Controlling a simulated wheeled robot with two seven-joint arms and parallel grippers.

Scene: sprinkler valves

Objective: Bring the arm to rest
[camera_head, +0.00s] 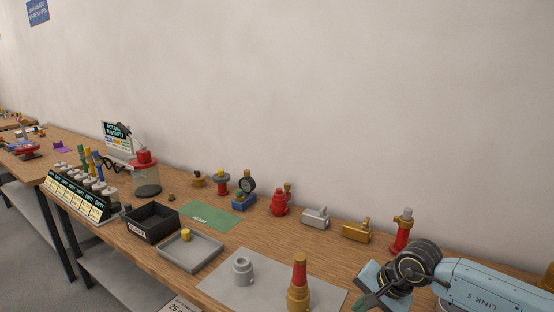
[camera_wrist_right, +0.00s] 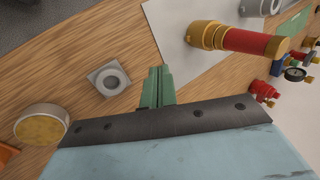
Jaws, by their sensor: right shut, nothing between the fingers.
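My right arm comes in from the right in the head view, over the front right of the bench (camera_head: 330,250). Its gripper (camera_head: 362,302) points left and down, low in the picture. In the right wrist view the green fingers of this gripper (camera_wrist_right: 158,78) are together with nothing between them. They are over bare wood beside the grey mat. A red and brass nozzle-like piece (camera_head: 298,285) stands upright on the grey mat to the left of the gripper, apart from it. It also shows in the right wrist view (camera_wrist_right: 240,40). My left gripper is in neither view.
A grey fitting (camera_head: 243,270) stands on the grey mat (camera_head: 270,292). A square grey block with a hole (camera_wrist_right: 110,79) and a round brass-faced piece (camera_wrist_right: 42,125) lie near the fingers. Several valves line the back, including a red one (camera_head: 401,235). A black bin (camera_head: 152,223) stands left.

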